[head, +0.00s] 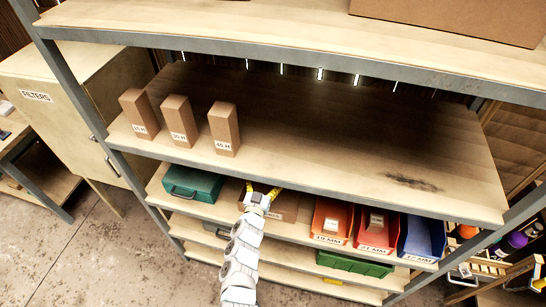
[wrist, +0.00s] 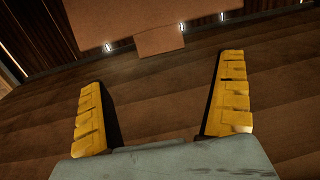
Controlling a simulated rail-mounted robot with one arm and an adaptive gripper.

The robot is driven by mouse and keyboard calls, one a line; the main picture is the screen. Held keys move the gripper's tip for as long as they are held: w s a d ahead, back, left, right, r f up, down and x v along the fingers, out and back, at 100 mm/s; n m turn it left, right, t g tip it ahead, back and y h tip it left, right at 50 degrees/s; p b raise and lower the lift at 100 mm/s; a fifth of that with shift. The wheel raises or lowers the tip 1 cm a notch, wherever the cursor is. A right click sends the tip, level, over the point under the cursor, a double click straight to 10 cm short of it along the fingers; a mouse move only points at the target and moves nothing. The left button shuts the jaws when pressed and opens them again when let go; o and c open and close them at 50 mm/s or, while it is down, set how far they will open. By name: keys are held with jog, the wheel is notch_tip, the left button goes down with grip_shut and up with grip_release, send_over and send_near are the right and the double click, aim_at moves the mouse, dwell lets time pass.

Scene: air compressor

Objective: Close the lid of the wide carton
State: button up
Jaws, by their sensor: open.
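A brown carton (head: 284,208) sits on the lower shelf, partly hidden behind my gripper; its lid position cannot be made out. A larger brown carton (head: 450,16) on the top shelf is cut off by the picture's edge. I cannot tell which is the wide carton. My gripper (head: 262,190) is open in front of the lower shelf, beside the lower carton. In the wrist view, its yellow fingers (wrist: 165,95) are apart with nothing between them. Ahead is a broad brown panel (wrist: 105,22) with a small brown flap-like piece (wrist: 160,41) at its lower edge.
Three upright small cartons (head: 180,121) stand on the middle shelf (head: 340,140), whose right part is clear. On the lower shelf are a green case (head: 193,184), an orange bin (head: 331,222), a red bin (head: 376,232) and a blue bin (head: 421,238). The middle shelf overhangs my gripper.

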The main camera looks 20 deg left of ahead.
jog(key=w+b, duration=0.1)
jog(key=w, duration=0.2)
jog(key=w+b, duration=0.1)
jog(key=w, duration=0.2)
jog(key=w+a+b, duration=0.1)
jog(key=w+b, duration=0.1)
jog(key=w, duration=0.2)
jog(key=shift+f, duration=0.15)
jog(key=shift+w+r, duration=0.2)
jog(key=shift+w, duration=0.1)
dwell(0.6)
jog(key=c, duration=1.2)
